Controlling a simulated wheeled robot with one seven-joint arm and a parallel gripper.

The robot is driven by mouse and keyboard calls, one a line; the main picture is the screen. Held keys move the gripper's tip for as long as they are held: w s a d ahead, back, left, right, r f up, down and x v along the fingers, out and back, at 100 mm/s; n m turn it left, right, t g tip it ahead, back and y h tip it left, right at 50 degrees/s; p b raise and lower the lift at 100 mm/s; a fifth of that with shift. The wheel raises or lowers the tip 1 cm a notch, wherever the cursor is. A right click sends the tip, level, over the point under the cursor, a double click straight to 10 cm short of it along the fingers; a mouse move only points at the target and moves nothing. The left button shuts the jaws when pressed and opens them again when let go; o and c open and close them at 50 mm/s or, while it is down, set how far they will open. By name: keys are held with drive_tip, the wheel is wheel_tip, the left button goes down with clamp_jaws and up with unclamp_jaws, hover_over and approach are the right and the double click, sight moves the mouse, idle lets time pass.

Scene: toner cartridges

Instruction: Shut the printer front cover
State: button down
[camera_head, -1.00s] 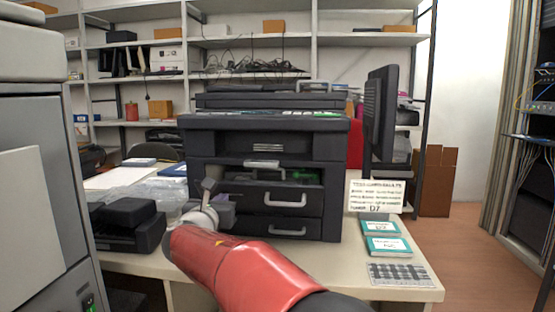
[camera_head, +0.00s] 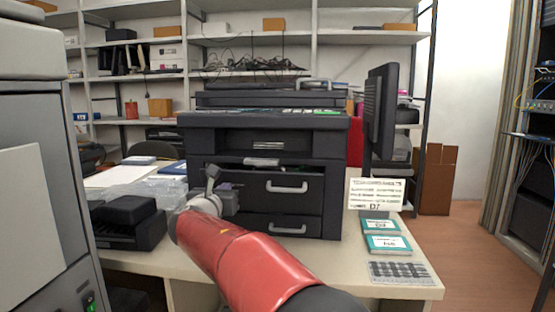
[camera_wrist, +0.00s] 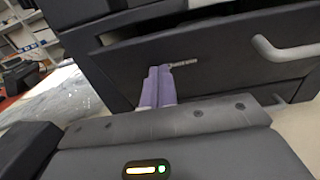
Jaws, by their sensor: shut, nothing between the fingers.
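The black printer (camera_head: 265,135) stands on the table. Its front cover (camera_head: 262,205), with a grey bar handle (camera_head: 287,187), stands nearly upright over the front opening. A narrow dark gap shows along its top edge, also visible in the wrist view. My gripper (camera_head: 226,190) is at the cover's left side, empty. In the wrist view its purple-grey fingers (camera_wrist: 158,72) are together, with their tips at the cover face (camera_wrist: 220,70) beside a small grey strip. I cannot tell whether they touch it. The cover's handle also shows there at right (camera_wrist: 285,50).
A black device (camera_head: 128,222) and clear plastic wrap (camera_head: 150,192) lie left of the printer. A monitor (camera_head: 380,112), a sign (camera_head: 376,194), teal-edged boxes (camera_head: 388,244) and a keypad (camera_head: 400,272) are at right. A grey cabinet (camera_head: 40,190) stands near left.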

drive_tip(key=shift+s+a+r+b, duration=0.15)
drive_tip(key=shift+s+b, duration=0.75)
drive_tip(key=shift+s, duration=0.45)
drive_tip(key=shift+s+a+r+b, duration=0.15)
drive_tip(key=shift+s+b, duration=0.7)
drive_tip(key=shift+s, duration=0.5)
drive_tip(key=shift+d, duration=0.1)
drive_tip(key=s+d+f+m+g+h, duration=0.1)
drive_tip(key=s+d+f+m+g, duration=0.25)
drive_tip(key=d+m, duration=0.45)
drive_tip(key=s+d+f+m+g+h, duration=0.15)
drive_tip(key=s+d+m, duration=0.3)
drive_tip(key=d, duration=0.65)
drive_tip(key=s+d+f+m+g+h, duration=0.1)
drive_tip(key=s+d+f+m+g, duration=0.3)
drive_tip(key=d, duration=0.6)
drive_tip(key=s+d+f+m+g+y, duration=0.1)
drive_tip(key=s+d+f+m+y, duration=0.1)
drive_tip(key=s+f+m, duration=0.5)
drive_tip(key=s+d+f+m+g+y, duration=0.2)
drive_tip(key=s+f+m, duration=0.5)
drive_tip(key=s+m, duration=0.4)
drive_tip(key=s, duration=0.5)
drive_tip(key=shift+d+m+y, duration=0.35)
